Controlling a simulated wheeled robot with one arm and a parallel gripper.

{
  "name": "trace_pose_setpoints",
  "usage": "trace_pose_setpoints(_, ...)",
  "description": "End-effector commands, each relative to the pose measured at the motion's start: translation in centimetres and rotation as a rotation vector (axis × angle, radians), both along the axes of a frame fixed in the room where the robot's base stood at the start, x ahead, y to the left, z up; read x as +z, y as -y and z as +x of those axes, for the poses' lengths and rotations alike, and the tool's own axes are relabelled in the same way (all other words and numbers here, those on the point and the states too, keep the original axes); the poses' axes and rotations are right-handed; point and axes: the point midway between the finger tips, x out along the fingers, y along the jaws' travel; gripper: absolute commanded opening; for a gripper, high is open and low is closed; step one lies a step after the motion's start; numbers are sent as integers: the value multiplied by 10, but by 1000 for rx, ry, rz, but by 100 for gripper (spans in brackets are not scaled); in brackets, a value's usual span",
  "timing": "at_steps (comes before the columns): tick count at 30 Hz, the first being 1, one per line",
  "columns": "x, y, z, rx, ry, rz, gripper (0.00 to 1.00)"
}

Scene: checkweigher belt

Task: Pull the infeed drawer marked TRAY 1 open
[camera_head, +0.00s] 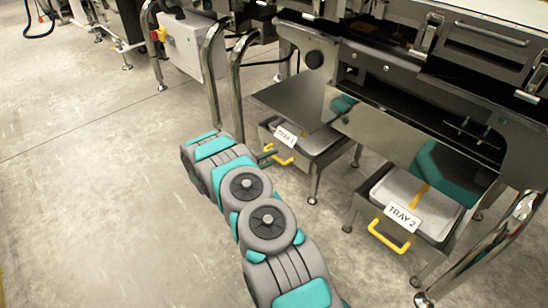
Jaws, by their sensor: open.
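The drawer marked TRAY 1 (318,141) sits low under the machine, left of the other drawer. Its white label (285,136) faces me. Its yellow handle (280,157) sticks out below the label. My gripper (267,154) is at the left end of this handle, its fingers open around or beside it; I cannot tell which. My own arm hides most of the gripper. The drawer looks pushed in, with its back part under the steel chute.
A second drawer marked TRAY 2 (436,205), with a yellow handle (390,236), is to the right. A bent steel chute (300,98) overhangs TRAY 1. Tubular steel posts (235,90) stand behind my gripper. The concrete floor (100,190) on the left is clear.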

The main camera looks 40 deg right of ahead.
Motion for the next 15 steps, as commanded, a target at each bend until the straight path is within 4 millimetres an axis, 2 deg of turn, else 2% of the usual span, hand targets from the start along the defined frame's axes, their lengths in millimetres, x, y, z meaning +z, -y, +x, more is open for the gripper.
trace_pose_setpoints(6,-3,16,1,-1,-1,-1,50)
trace_pose_setpoints(14,-3,17,1,0,-1,-1,50)
trace_pose_setpoints(15,-3,17,1,0,0,-1,46)
